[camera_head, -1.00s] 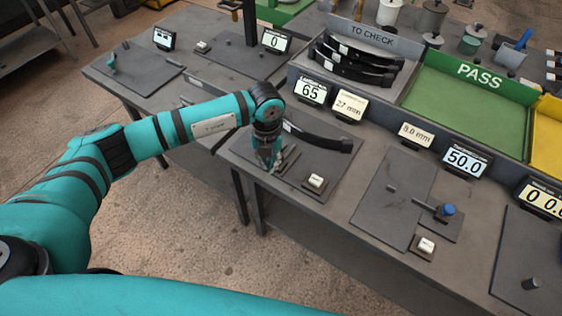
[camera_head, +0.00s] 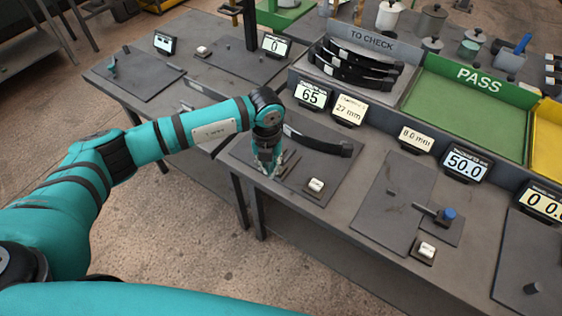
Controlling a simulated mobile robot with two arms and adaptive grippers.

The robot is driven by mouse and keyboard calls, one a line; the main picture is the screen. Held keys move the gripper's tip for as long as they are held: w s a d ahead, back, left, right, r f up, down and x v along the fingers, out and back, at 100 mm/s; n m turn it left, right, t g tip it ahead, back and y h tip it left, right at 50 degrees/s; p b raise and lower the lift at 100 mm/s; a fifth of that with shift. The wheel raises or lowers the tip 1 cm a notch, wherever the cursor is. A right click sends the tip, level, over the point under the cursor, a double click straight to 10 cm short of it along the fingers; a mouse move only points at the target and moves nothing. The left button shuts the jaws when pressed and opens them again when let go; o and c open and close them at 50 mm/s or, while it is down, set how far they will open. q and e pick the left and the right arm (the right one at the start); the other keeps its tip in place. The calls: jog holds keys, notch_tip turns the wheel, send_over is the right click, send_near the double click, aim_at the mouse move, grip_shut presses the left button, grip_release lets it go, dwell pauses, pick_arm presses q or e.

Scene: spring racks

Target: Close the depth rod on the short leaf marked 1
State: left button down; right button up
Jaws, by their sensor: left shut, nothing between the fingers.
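A dark curved leaf (camera_head: 325,142) lies on the grey plate of the station with the "65" display (camera_head: 311,94). My left gripper (camera_head: 270,174) is shut and empty, pointing down at the near left of this plate. It is beside a small dark fixture (camera_head: 290,168), which may be the depth rod; I cannot tell whether they touch. No mark 1 is readable on the leaf. My right gripper does not show.
A white button (camera_head: 316,185) sits right of the gripper. Several leaves (camera_head: 352,70) lie in the "TO CHECK" rack behind. A green PASS tray (camera_head: 465,110) and a blue-knobbed fixture (camera_head: 447,214) are to the right. The table's front edge is close to the gripper.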

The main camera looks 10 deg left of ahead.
pick_arm(q)
jog(key=shift+f, duration=0.15)
dwell(0.3)
jog(key=shift+f+b, duration=0.9)
jog(key=shift+w, duration=0.2)
jog(key=shift+w+d+b, duration=0.35)
jog(key=shift+w+b, duration=0.45)
jog(key=shift+w, duration=0.05)
jog(key=shift+w+d+b, duration=0.35)
jog(key=shift+w+b, duration=0.45)
jog(key=shift+r, duration=0.1)
jog(key=shift+w+r, duration=0.1)
jog(key=shift+w, duration=0.05)
jog(key=shift+a, duration=0.1)
dwell(0.4)
